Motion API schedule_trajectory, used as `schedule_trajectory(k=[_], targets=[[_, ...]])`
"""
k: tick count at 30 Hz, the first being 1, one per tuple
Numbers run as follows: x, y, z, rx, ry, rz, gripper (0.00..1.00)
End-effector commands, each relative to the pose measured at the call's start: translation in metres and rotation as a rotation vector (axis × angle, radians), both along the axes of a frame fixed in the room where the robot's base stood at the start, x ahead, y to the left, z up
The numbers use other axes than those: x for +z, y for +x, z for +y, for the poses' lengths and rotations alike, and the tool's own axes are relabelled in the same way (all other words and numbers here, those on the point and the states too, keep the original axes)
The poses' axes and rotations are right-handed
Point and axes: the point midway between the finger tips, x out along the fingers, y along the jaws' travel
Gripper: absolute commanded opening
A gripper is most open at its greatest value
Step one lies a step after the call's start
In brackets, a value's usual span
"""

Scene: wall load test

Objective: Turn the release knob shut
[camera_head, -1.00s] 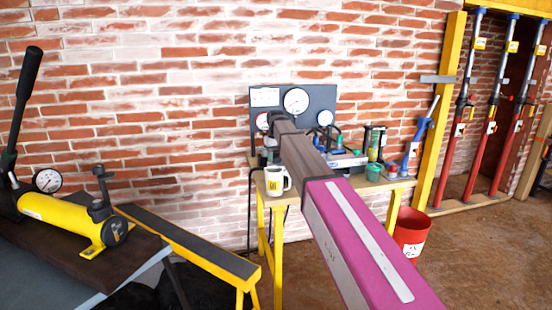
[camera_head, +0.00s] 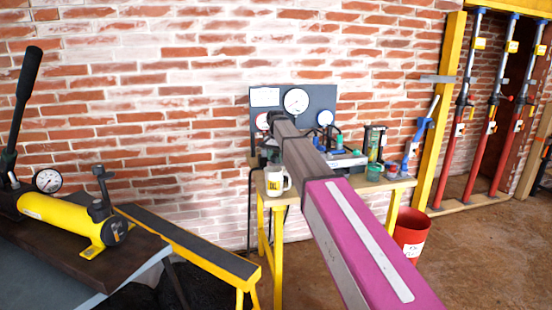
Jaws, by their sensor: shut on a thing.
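My arm (camera_head: 365,240) reaches away from the camera toward the dark gauge panel (camera_head: 325,103) on the bench by the brick wall. My gripper (camera_head: 272,118) is at the far end, small and dark, in front of the panel's left half. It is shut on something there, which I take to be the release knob. The knob itself is hidden behind the gripper and arm, so its angle cannot be told. A large white gauge (camera_head: 296,101) and a smaller one (camera_head: 325,118) show on the panel.
A white mug (camera_head: 275,181) stands at the bench's front left edge, close to my arm. Green and red containers (camera_head: 374,171) and a blue jack (camera_head: 413,145) stand on the right. A yellow hand pump (camera_head: 65,218) is at left, a red bucket (camera_head: 411,230) on the floor.

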Motion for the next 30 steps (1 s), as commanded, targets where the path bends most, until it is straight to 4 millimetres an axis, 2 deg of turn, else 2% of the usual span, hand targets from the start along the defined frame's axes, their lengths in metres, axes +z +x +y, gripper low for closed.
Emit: schedule_trajectory(k=[9, 22, 23, 25, 30], targets=[[0.0007, 0.0001, 0.0002, -0.083, 0.0, -0.001, 0.24], [0.0007, 0.0001, 0.0003, -0.092, 0.001, 0.0, 0.24], [0.0007, 0.0001, 0.0003, -0.092, 0.001, 0.0, 0.51], [0.0006, 0.0001, 0.0003, -0.092, 0.001, 0.0, 0.74], [0.0003, 0.0001, 0.0002, -0.091, 0.001, 0.0, 0.74]])
